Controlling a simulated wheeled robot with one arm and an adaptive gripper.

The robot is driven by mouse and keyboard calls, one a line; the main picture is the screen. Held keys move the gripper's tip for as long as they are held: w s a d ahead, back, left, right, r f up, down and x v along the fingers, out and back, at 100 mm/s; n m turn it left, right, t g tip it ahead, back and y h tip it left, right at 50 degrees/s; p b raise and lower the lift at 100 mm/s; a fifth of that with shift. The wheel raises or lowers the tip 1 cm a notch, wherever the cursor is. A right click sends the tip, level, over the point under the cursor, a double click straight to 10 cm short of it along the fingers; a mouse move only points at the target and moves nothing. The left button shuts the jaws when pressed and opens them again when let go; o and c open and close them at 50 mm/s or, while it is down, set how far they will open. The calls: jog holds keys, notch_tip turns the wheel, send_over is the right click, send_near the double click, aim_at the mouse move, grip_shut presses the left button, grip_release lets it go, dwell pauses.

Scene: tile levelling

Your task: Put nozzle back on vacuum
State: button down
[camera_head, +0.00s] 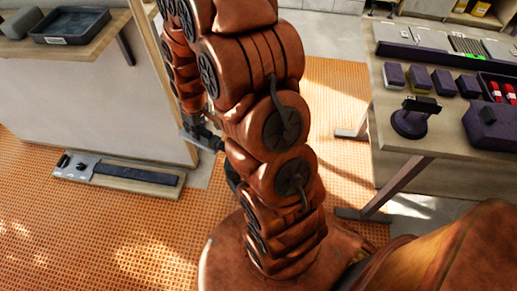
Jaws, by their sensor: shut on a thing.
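My gripper (194,121) shows only in part, low behind the folded links of my arm. It is shut on a small grey-and-black piece (207,139) with a flat, light edge. This may be the nozzle, but my arm hides much of it and I cannot tell for sure. It is in front of the pale cabinet side, above the orange floor. I cannot pick out the vacuum with certainty. A dark purple tool with a round base and a handle (410,120) stands on the right workbench.
The right workbench (391,148) also holds a purple box (490,127), several small dark blocks and red items in a tray. A long board with a black strip (120,175) lies on the floor by the left cabinet. A dark tray (70,25) sits on the left counter.

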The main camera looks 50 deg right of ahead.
jog(key=s+d+f+n+b, duration=0.2)
jog(key=s+d+f+b, duration=0.25)
jog(key=f+b, duration=0.45)
jog(key=s+d+f+n+b, duration=0.2)
jog(key=s+d+f+b, duration=0.3)
jog(key=b, duration=0.6)
jog(key=shift+y, duration=0.3)
jog(key=w+d+b, duration=0.1)
jog(key=d, duration=0.3)
jog(key=w+d+f+b, duration=0.1)
jog(key=w+d+b, duration=0.1)
jog(key=d, duration=0.3)
jog(key=w+d+f+b, duration=0.1)
jog(key=d, duration=0.4)
jog(key=shift+w+f, duration=0.25)
notch_tip(320, 180, down, 4)
jog(key=shift+r+b, duration=0.25)
jog(key=shift+b, duration=0.95)
jog(key=c, duration=1)
grip_release()
jog(key=shift+c, duration=0.2)
